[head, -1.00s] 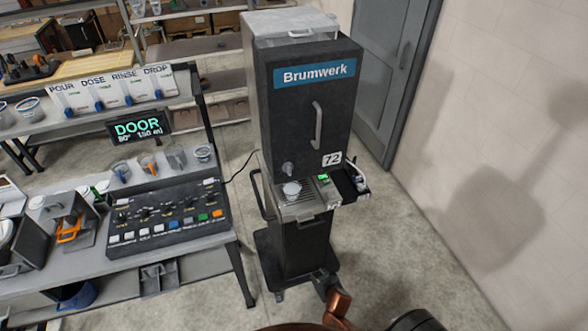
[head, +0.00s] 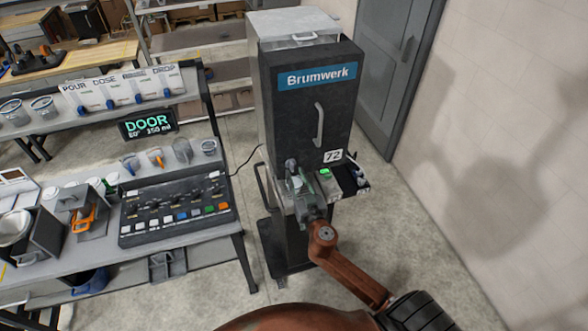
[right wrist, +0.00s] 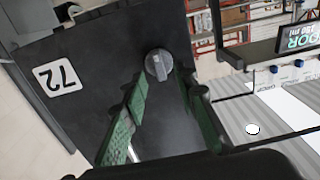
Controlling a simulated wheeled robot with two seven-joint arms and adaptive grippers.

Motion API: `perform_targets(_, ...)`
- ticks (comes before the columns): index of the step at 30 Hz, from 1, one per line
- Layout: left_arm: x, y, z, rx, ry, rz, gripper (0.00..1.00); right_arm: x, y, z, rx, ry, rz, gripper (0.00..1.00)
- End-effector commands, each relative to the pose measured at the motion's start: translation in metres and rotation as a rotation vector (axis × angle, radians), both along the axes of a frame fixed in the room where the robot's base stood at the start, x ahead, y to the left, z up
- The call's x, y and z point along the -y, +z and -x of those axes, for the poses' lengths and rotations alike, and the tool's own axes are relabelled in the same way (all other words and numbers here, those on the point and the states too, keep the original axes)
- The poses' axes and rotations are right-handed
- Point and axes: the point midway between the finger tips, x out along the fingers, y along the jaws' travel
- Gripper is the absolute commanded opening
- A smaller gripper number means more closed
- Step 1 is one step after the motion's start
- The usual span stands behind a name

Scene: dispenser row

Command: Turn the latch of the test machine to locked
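The test machine is a tall dark cabinet (head: 285,105) with a blue Brumwerk sign and a 72 plate. Its latch, a small grey round knob with a raised bar, sits low on the front, and in the right wrist view the knob (right wrist: 158,64) shows clearly. My right gripper (head: 298,183) is at the machine's lower front, just below the knob in the head view. In the right wrist view its green-padded fingers (right wrist: 163,90) are apart, with the knob ahead between their tips; I cannot tell whether they touch it. My left gripper is out of view.
A vertical door handle (head: 319,125) is above the knob. A side shelf (head: 345,184) with small items juts out at right. The bench with a button panel (head: 176,208) and a DOOR display (head: 147,123) stands left. The floor at right is clear.

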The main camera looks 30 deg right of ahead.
Motion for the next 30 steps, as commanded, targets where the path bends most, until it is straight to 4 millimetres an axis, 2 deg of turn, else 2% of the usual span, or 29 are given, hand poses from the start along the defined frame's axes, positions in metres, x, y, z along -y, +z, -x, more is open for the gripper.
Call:
perform_targets(6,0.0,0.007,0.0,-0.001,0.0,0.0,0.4,0.006,0.001,-0.023,0.0,0.0,0.002,0.27)
perform_targets(16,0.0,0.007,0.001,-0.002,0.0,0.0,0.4,0.007,-0.001,-0.026,-0.001,0.0,0.001,0.27)
perform_targets(28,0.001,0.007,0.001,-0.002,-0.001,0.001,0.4,0.006,-0.001,-0.026,-0.002,0.0,0.001,0.0)
perform_targets(30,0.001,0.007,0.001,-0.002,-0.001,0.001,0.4,0.006,-0.001,-0.026,-0.002,0.0,0.001,0.0)
